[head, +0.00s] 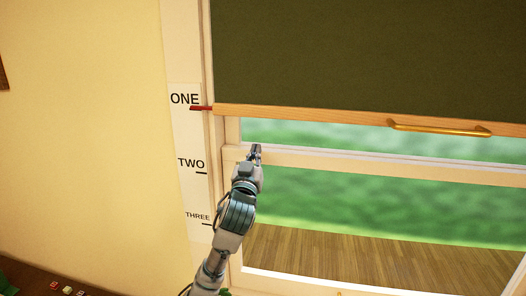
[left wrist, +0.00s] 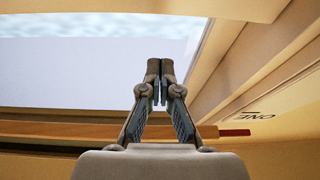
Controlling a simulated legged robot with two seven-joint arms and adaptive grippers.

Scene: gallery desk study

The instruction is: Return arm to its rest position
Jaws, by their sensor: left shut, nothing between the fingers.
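My left gripper (head: 255,153) is raised in front of the window, its arm coming up from the bottom of the head view. It is shut and empty; in the left wrist view its fingertips (left wrist: 160,80) are close together. It appears below the wooden bottom bar (head: 330,117) of a dark green blind (head: 370,50). A brass handle (head: 440,129) is on that bar, to the right of the gripper and apart from it. My right gripper is in neither view.
A scale strip marked ONE, TWO, THREE (head: 191,162) runs down the left window frame. A red pointer (head: 201,108) on the bar's left end is just below ONE. The window's middle rail (head: 370,167) passes behind the gripper. Small items lie at bottom left.

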